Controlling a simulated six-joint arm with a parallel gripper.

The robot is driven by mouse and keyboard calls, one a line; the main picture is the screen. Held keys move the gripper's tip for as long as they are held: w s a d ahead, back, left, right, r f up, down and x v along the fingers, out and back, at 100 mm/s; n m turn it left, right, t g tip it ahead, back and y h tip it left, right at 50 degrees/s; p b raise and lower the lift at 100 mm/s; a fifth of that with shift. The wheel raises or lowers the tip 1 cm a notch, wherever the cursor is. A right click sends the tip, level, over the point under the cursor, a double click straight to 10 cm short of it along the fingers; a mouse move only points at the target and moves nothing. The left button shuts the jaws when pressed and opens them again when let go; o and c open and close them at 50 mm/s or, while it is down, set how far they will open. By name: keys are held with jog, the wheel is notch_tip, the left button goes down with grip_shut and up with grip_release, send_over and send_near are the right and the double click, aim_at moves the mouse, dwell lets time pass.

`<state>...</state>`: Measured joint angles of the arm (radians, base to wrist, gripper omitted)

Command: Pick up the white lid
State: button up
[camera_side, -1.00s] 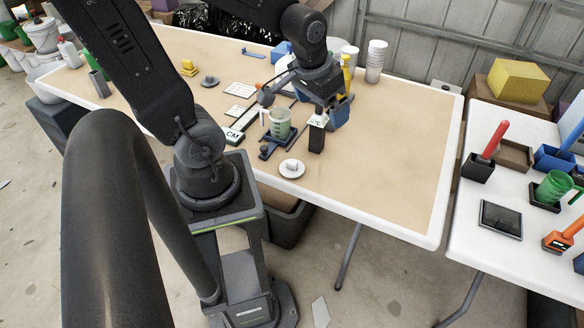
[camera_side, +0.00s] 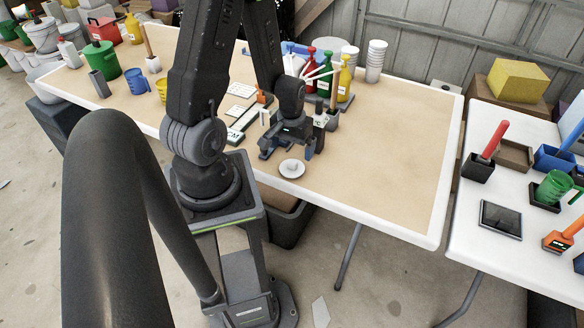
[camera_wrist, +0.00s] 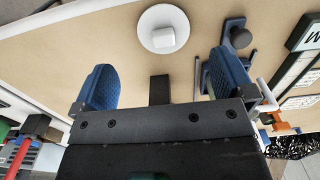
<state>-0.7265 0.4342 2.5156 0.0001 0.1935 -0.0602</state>
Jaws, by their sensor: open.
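The white lid (camera_side: 292,169) is a round disc with a small block-like knob on top. It lies flat near the front edge of the wooden-topped table (camera_side: 400,150). In the wrist view the lid (camera_wrist: 152,33) is at the top, beyond the fingers and roughly midway between them. My gripper (camera_side: 288,154) is open and empty, close behind the lid in the side view. Its two blue finger pads (camera_wrist: 165,85) are wide apart in the wrist view. I see no contact between fingers and lid.
A blue stand with a dark round knob (camera_wrist: 240,38) is right of the lid in the wrist view. A black block (camera_wrist: 159,90) shows between the fingers. Bottles (camera_side: 328,75) and stacked cups (camera_side: 375,62) stand behind. The table's right part is clear.

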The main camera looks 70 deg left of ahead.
aim_at(291, 163)
jog(key=shift+w+a+f, duration=0.1)
jog(key=shift+a+f, duration=0.05)
jog(key=shift+f, duration=1.75)
jog(key=shift+a+f, duration=0.15)
jog(key=shift+f, duration=1.75)
jog(key=shift+c, duration=0.4)
jog(key=c, duration=0.8)
